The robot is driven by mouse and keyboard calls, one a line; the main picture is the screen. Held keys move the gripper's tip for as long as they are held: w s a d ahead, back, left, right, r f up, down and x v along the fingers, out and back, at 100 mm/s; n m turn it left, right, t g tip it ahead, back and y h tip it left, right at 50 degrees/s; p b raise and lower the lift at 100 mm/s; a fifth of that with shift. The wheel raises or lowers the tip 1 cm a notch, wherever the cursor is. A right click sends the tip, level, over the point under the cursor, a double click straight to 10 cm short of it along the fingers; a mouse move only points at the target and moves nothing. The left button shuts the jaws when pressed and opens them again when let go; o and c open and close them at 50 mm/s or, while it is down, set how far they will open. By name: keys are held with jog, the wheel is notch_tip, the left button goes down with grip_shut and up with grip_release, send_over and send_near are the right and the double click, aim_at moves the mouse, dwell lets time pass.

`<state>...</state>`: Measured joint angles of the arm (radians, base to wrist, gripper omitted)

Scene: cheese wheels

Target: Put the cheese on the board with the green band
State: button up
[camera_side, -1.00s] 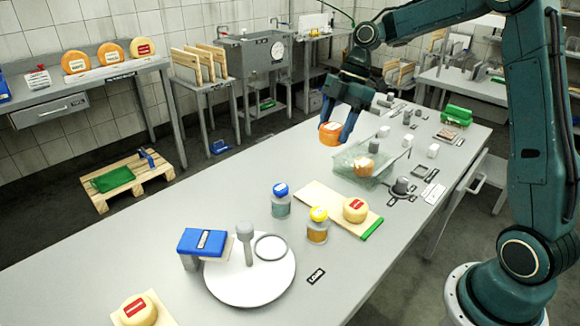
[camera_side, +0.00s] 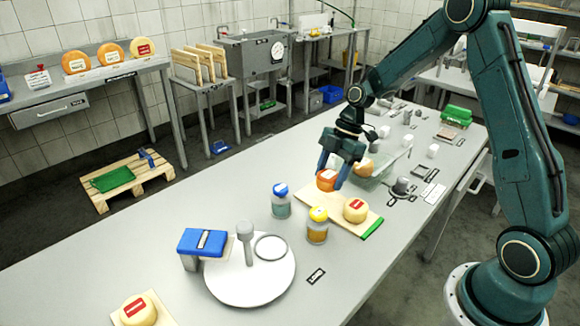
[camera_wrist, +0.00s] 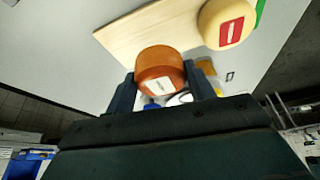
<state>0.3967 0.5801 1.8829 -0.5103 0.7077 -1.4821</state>
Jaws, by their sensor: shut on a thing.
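My gripper (camera_side: 331,181) is shut on an orange cheese wheel (camera_side: 326,180) with a white label. The held cheese also shows between the fingers in the wrist view (camera_wrist: 160,68). It is at the far end of the pale wooden board (camera_side: 333,203); its exact height above the board cannot be told. The board's green band (camera_side: 372,229) is at its near right end. A yellow cheese with a red label (camera_side: 354,210) sits on the board by the band, and shows in the wrist view (camera_wrist: 228,23). The board's other half looks bare in the wrist view (camera_wrist: 135,38).
A blue-lid jar (camera_side: 281,201) and a yellow-lid jar (camera_side: 317,226) stand beside the board. A clear tub (camera_side: 388,166) with another orange cheese (camera_side: 364,166) is behind it. A white round plate (camera_side: 270,290) and another yellow cheese (camera_side: 138,310) are toward the front left.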

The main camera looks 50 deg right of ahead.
aim_at(330, 186)
jog(key=shift+f, duration=2.1)
jog(key=shift+f, duration=0.15)
jog(key=o, duration=1.1)
jog(key=v, duration=1.2)
jog(key=shift+s, duration=0.1)
